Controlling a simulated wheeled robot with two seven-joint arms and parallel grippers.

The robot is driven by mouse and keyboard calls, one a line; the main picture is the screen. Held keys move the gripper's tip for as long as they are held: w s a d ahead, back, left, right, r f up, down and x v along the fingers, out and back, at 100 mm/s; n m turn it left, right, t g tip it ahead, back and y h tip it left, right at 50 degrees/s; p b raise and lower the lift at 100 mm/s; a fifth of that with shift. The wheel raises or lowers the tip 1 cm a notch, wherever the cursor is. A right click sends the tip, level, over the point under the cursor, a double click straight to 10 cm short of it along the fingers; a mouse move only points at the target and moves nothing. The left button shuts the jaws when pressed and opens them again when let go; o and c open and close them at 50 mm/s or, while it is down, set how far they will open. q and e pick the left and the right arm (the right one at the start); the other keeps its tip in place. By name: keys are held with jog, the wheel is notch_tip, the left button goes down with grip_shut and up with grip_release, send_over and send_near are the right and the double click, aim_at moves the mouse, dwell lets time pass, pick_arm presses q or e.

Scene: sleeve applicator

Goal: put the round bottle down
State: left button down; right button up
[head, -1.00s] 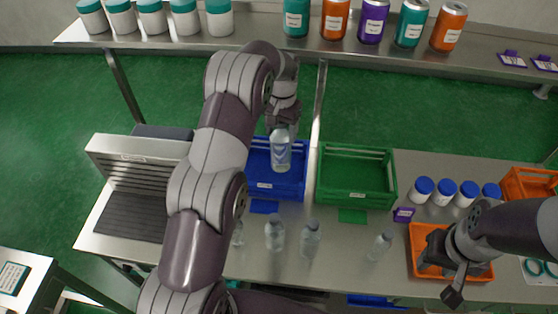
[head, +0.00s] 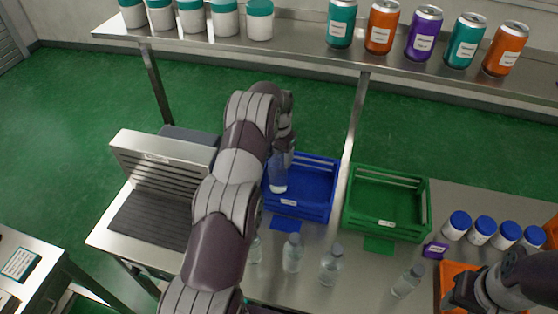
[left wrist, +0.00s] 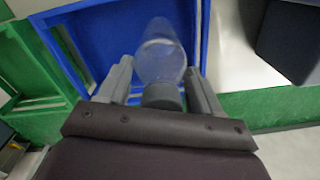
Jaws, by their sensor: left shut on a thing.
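The clear round bottle (head: 278,178) hangs neck-up under my left gripper (head: 281,154). In the head view it shows over the left part of the blue crate (head: 318,212). In the left wrist view, the bottle (left wrist: 158,58) has its grey cap end between the two fingers of the left gripper (left wrist: 160,82), with the blue crate (left wrist: 197,38) behind it. I cannot tell whether its base touches the crate floor. My right gripper (head: 462,296) is low at the right, by an orange crate; its fingers are unclear.
An empty green crate (head: 428,212) stands right of the blue one. Several clear bottles (head: 292,253) stand along the table front. A grey slatted machine (head: 165,170) is at left. White jars with blue lids (head: 456,226) stand at right. A shelf (head: 300,36) with cans runs behind.

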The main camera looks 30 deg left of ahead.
pick_arm(q)
notch_tip(320, 180, down, 3)
jog(key=shift+d+f+p, duration=0.1)
jog(key=shift+f+p, duration=0.1)
jog(key=shift+p, duration=0.6)
jog(key=shift+w+f, duration=0.1)
jog(key=shift+f, duration=0.1)
jog(key=shift+c, duration=0.9)
grip_release()
